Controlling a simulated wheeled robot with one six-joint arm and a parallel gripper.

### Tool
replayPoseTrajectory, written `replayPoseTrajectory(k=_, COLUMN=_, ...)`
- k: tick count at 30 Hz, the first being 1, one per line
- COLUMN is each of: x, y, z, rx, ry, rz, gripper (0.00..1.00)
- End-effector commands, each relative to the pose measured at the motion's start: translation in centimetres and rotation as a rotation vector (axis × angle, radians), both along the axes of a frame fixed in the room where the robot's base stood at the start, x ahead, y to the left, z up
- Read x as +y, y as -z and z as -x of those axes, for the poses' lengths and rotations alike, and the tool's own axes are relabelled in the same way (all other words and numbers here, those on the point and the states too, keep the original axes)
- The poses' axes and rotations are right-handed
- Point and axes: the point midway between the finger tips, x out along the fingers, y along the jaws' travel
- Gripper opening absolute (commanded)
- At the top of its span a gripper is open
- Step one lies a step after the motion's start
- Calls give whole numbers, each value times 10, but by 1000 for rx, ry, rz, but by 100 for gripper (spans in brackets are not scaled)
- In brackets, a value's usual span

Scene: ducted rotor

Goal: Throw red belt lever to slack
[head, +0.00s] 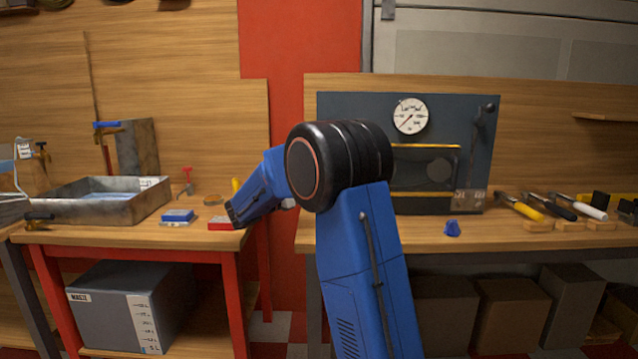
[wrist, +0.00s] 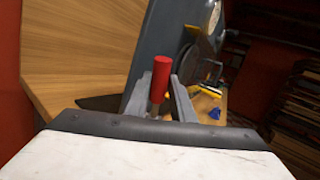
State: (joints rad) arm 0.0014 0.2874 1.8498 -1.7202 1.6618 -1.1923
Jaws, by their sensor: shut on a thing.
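The red belt lever (wrist: 161,76) shows in the wrist view as an upright red cylindrical grip on a thin stem. It stands beside the edge of a dark grey panel (wrist: 143,82). In the head view my own blue arm and black joint cover the area left of the dark panel (head: 345,108). The lever and the fingertips cannot be made out there.
The dark panel carries a round gauge (head: 410,116) and stands on the right bench. A small blue part (head: 452,228) and several handled tools (head: 560,206) lie on that bench. The left bench holds a metal tray (head: 95,205). A gap separates the benches.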

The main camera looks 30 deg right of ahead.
Motion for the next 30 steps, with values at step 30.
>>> replayPoseTrajectory(k=30, x=8, y=3, z=-2, rx=21, ry=-3, rz=29, gripper=29)
